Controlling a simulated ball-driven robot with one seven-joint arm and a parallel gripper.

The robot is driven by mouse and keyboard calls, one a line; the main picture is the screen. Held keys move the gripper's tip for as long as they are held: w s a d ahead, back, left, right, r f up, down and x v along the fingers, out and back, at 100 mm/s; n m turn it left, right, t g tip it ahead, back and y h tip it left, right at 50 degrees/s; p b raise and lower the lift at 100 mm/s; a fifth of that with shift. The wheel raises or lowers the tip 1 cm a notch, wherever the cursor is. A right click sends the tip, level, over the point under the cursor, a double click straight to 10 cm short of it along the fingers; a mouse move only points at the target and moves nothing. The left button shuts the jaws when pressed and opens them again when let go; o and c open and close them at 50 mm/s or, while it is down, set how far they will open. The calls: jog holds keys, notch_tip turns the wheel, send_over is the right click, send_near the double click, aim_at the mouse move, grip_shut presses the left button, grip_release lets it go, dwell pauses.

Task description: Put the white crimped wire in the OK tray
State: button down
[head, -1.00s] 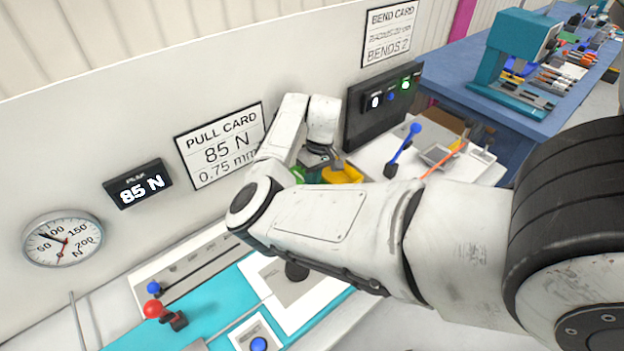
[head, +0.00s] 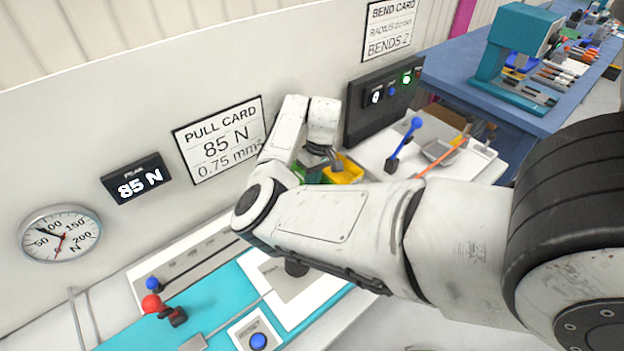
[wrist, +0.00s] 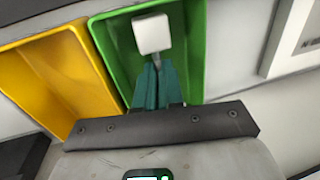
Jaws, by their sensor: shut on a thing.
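My gripper (wrist: 157,72), with teal fingers, is shut on the white crimped wire (wrist: 152,34). Its white block end on a short grey stem shows beyond the fingertips; the rest of it is hidden. In the wrist view the block appears over the inside of a green tray (wrist: 196,55). I cannot tell whether it touches the tray floor. No OK label is readable on the tray. In the head view my gripper is at the green tray (head: 299,172), largely hidden by my arm, and the wire does not show.
A yellow tray (wrist: 42,75) stands beside the green one; the head view shows it too (head: 348,170). A wall panel (head: 225,140) is close behind. A bench with a blue-handled lever (head: 403,143) lies right of the trays. The pull tester with a red knob (head: 151,304) is at front left.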

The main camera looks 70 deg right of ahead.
jog(key=shift+f, duration=0.75)
jog(key=c, duration=1.2)
grip_release()
jog(key=shift+r, duration=0.1)
jog(key=r+p, duration=0.1)
jog(key=r, duration=0.6)
jog(key=d+r+p, duration=0.1)
jog(key=r, duration=0.6)
jog(key=s+r+p, duration=0.1)
jog(key=r+p, duration=0.1)
jog(key=r, duration=0.5)
jog(key=shift+d+r, duration=0.25)
jog(key=shift+d, duration=0.15)
jog(key=shift+s, duration=0.15)
